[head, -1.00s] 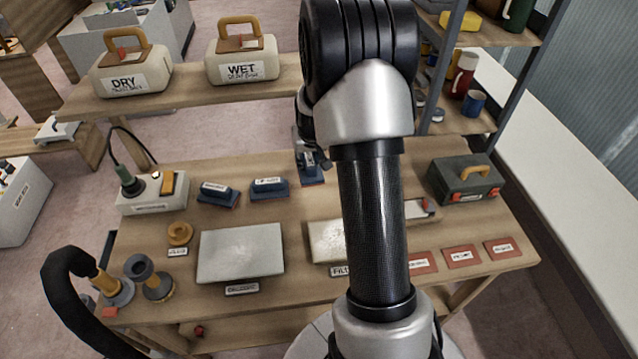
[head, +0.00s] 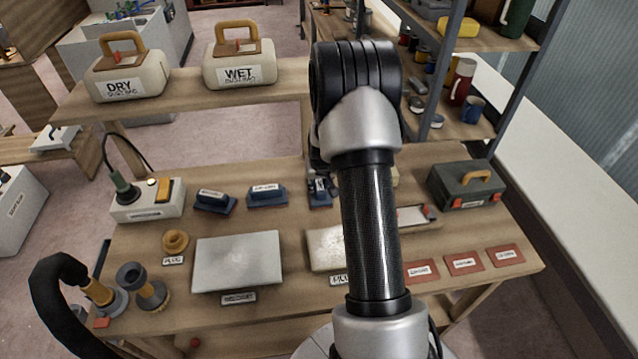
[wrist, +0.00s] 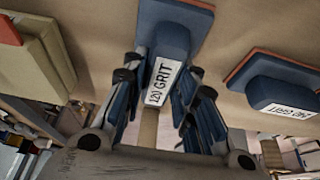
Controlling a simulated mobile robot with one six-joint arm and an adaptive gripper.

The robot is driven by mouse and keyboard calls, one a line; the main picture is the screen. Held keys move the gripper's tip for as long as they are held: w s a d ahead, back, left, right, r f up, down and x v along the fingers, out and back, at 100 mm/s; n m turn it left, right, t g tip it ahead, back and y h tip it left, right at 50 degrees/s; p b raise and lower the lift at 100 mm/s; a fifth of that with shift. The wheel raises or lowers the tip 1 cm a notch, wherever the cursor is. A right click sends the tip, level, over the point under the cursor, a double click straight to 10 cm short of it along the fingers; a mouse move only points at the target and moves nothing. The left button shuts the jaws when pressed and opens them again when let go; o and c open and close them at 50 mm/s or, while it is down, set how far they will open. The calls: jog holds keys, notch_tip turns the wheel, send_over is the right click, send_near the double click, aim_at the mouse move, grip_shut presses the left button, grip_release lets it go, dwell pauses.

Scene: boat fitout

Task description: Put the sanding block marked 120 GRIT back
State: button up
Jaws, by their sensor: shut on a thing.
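The blue sanding block marked 120 GRIT (wrist: 171,38) has an orange-red underside edge and a white label. It sits between the fingers of my gripper (wrist: 158,112), which is shut on its raised handle. In the head view the block (head: 320,198) is at the back middle of the bench, right of two similar blocks, with my gripper (head: 318,177) above it, partly hidden by my arm. I cannot tell whether its base touches the bench. Another blue block (wrist: 275,82) lies to the right in the wrist view; its label is upside down.
Two blue blocks (head: 214,201) (head: 267,195) stand left of mine. Red labelled pads (head: 464,263) (head: 504,255) lie at the front right, near a green toolbox (head: 465,186). Grey plates (head: 238,262) occupy the front middle. A shelf (head: 190,98) with bags runs behind.

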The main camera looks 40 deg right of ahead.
jog(key=shift+r, duration=0.15)
jog(key=shift+f, duration=0.2)
jog(key=o, duration=0.9)
jog(key=shift+o, duration=0.2)
